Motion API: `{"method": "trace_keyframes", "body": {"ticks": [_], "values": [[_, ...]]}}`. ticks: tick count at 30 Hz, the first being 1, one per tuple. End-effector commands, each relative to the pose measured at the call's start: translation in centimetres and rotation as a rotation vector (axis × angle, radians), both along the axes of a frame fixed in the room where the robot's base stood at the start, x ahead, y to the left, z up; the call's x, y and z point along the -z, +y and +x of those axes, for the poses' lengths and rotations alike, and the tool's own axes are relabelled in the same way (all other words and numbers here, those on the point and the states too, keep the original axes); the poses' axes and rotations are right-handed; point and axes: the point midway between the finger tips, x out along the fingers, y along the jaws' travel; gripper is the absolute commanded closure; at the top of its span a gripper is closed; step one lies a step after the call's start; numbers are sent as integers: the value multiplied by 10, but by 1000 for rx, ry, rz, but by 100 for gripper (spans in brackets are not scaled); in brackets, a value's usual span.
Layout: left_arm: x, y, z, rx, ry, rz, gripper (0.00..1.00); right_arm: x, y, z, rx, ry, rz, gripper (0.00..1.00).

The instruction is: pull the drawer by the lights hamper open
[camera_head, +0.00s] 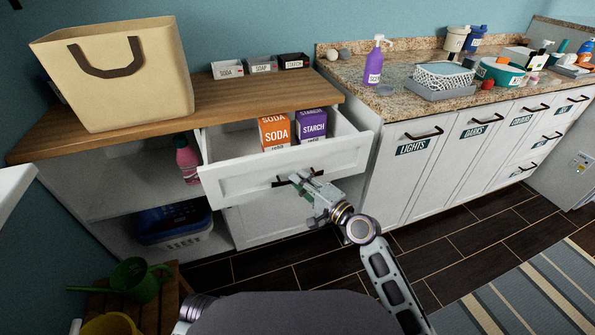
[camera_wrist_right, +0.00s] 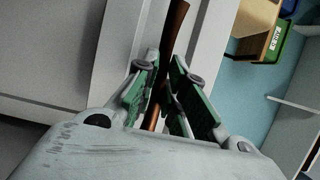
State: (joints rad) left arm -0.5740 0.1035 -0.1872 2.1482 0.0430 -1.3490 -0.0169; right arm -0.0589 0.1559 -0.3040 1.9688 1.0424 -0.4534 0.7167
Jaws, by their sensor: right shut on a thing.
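The white drawer (camera_head: 235,181) under the wooden counter stands pulled out, left of the hamper front labelled LIGHTS (camera_head: 398,165). An orange soda box (camera_head: 275,132) and a purple starch box (camera_head: 312,124) stand inside it. My right gripper (camera_head: 300,180) is at the drawer front, shut on its dark handle (camera_head: 281,183). In the right wrist view the green-padded fingers (camera_wrist_right: 168,92) are on either side of the brown handle bar (camera_wrist_right: 176,25). The left gripper cannot be made out in the head view.
A tan basket (camera_head: 150,85) and small labelled boxes (camera_head: 260,64) stand on the wooden counter. A pink bottle (camera_head: 187,160) and a blue basket (camera_head: 178,222) are on open shelves to the left. A green watering can (camera_head: 135,280) sits at lower left. The floor in front is clear.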

Motion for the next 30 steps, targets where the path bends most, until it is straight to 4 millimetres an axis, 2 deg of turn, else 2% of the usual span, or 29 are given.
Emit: {"method": "trace_keyframes", "body": {"ticks": [3,9,15,26,27,30], "values": [[5,1,-1,-1,9,4,60,1,-5,-16,-3,4,-3,100],[10,2,0,-1,16,8,60,2,-10,-33,-2,4,-3,100],[12,2,2,-2,16,9,60,2,-13,-40,-2,4,0,100],[15,2,-3,-2,27,10,60,2,-13,-41,-1,3,0,100],[15,2,-3,-2,27,10,60,2,-13,-41,-1,2,-1,84],[14,2,-4,-2,26,9,60,1,-13,-41,-1,2,-1,71]]}}
